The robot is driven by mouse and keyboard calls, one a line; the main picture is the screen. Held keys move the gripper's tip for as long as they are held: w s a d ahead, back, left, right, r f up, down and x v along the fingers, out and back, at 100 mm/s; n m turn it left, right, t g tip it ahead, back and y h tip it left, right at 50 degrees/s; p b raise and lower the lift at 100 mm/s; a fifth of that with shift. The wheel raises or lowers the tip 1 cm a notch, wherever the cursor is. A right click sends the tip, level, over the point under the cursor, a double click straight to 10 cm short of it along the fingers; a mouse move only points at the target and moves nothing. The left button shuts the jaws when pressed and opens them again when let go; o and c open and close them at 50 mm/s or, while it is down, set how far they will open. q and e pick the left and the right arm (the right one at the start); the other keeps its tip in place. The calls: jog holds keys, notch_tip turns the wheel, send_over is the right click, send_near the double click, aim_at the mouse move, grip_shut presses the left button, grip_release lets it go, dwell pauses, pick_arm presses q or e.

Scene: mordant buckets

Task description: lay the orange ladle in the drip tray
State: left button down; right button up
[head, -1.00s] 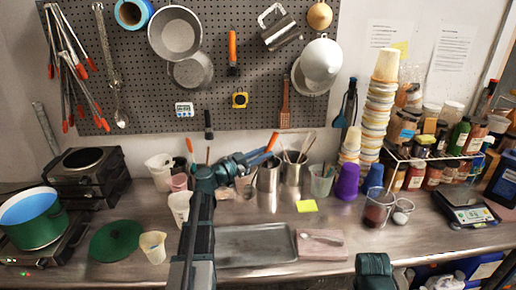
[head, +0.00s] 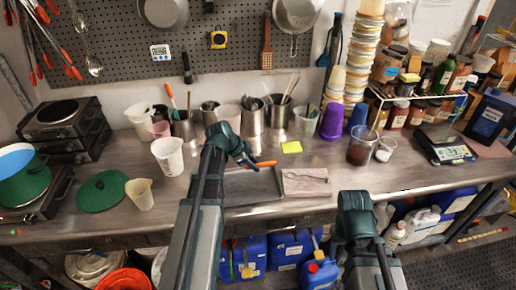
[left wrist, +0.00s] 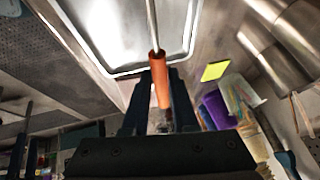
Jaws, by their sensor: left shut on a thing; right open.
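My left gripper (head: 245,162) is shut on the orange ladle handle (head: 265,164), at the far edge of the grey metal drip tray (head: 250,188). The left wrist view shows the orange handle (left wrist: 158,82) between the fingers of my left gripper (left wrist: 156,98). The ladle's thin metal rod runs up out of that picture, over the tray (left wrist: 190,40). The ladle's bowl is out of sight there, and I cannot make it out in the head view. Whether the ladle touches the tray cannot be told. My right arm shows at the lower right of the head view, but its gripper is not visible.
Steel containers (head: 252,118) with tools stand behind the tray. A white beaker (head: 168,156) stands to its left. A pink cloth (head: 306,182) with a utensil on it lies to its right, and a yellow note (head: 291,147) lies behind the cloth. Cups (head: 362,146) stand farther right.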

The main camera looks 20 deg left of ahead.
pick_arm(q)
jog(key=shift+s+a+f+g+y, duration=0.3)
jog(key=shift+s+f, duration=0.15)
jog(key=shift+s, duration=0.1)
jog(key=shift+f, duration=0.1)
jog(key=b, duration=0.5)
send_over(251, 187)
notch_tip(251, 187, down, 5)
jog(key=shift+w+r, duration=0.1)
jog(key=shift+w, duration=0.05)
jog(key=c, duration=0.6)
grip_release()
jog(key=p+v, duration=1.2)
jog(key=v, duration=0.1)
jog(key=shift+a+r, duration=0.1)
jog(key=shift+r, duration=0.25)
